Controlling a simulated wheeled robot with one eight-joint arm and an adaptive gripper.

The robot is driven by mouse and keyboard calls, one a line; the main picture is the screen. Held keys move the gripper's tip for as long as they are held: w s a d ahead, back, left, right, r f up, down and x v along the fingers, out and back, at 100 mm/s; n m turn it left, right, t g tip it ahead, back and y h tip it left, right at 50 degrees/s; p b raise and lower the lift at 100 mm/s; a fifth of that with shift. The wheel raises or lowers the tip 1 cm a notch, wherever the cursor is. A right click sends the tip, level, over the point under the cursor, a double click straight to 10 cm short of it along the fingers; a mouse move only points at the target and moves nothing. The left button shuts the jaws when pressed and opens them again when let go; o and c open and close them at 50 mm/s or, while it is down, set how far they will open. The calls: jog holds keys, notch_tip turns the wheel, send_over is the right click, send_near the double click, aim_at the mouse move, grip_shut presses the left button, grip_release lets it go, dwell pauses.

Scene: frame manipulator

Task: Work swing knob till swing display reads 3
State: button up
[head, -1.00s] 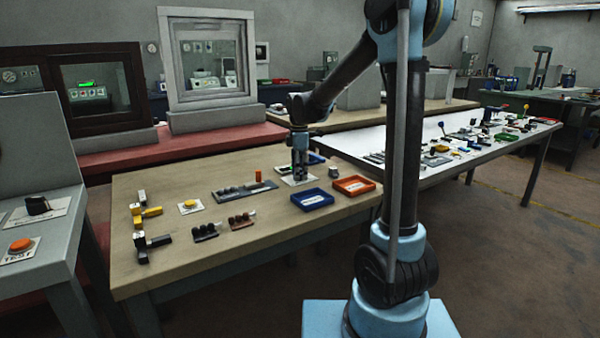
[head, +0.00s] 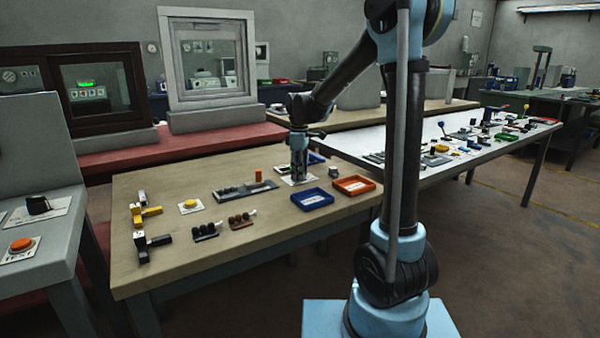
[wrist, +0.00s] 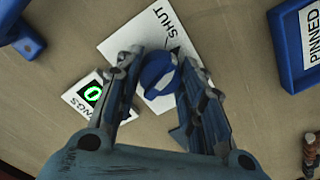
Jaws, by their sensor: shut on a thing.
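In the wrist view the blue swing knob (wrist: 158,76) stands on a white plate (wrist: 124,45) printed SHUT with a short line beside the word. My gripper (wrist: 158,62) has a finger on each side of the knob and is shut on it. A small display (wrist: 92,95) left of the knob shows a green 0, on a white card whose partly hidden label ends in NGS. In the head view my gripper (head: 298,173) points down over the white plate at the back of the wooden table; the knob is hidden there.
A blue tray (head: 312,199) and an orange tray (head: 354,185) sit just right of my gripper on the wooden table (head: 270,235). A grey block strip (head: 228,195) lies to its left, with a yellow button (head: 190,204) farther left.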

jog(key=shift+o, duration=0.2)
jog(key=m, duration=0.6)
jog(key=shift+w+m, duration=0.3)
jog(key=m, duration=0.6)
jog(key=shift+s+d+m, duration=0.1)
jog(key=shift+m, duration=0.2)
jog(key=shift+c, duration=0.2)
jog(key=shift+o, duration=0.2)
jog(key=o, duration=1)
jog(key=shift+o, duration=0.2)
jog(key=shift+r, duration=0.1)
jog(key=shift+r, duration=0.3)
notch_tip(320, 180, up, 11)
